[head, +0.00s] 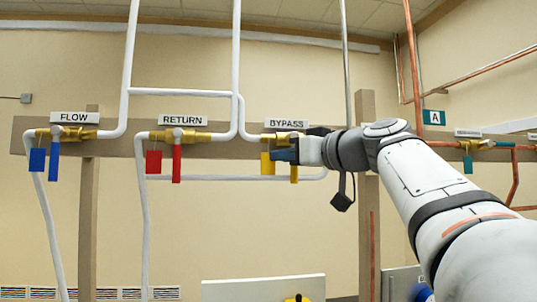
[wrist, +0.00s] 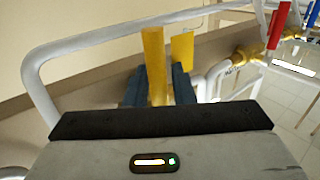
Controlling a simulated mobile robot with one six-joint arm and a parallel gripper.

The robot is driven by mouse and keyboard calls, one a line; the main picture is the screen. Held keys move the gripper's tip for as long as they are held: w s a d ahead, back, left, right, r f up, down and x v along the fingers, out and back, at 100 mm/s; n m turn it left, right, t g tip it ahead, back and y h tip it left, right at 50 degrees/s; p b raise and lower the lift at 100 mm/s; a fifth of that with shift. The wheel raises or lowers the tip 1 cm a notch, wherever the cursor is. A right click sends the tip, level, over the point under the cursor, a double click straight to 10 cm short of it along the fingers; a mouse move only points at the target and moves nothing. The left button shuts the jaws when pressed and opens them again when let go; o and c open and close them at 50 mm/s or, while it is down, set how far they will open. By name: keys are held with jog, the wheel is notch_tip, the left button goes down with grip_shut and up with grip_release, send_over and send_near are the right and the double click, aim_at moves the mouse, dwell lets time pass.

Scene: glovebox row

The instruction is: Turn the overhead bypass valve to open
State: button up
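The bypass valve (head: 283,139) is a brass body on the overhead rail, under the BYPASS sign. Its yellow handle (head: 294,175) hangs straight down, partly hidden by my gripper. A shorter yellow tag (head: 266,162) hangs to its left. My gripper (head: 284,155) reaches in from the right at handle height. In the wrist view, the yellow handle (wrist: 154,55) passes between my two dark fingers (wrist: 159,88), which sit close on both sides and look shut on it. The yellow tag (wrist: 182,48) is just right of the handle there.
The return valve's red handle (head: 177,164) and the flow valve's blue handle (head: 55,162) hang down to the left on the same rail. White pipes (head: 235,60) run above and around the valves. A teal-tagged valve on copper piping (head: 468,164) is at the right.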

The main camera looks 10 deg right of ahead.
grip_shut()
dwell(0.3)
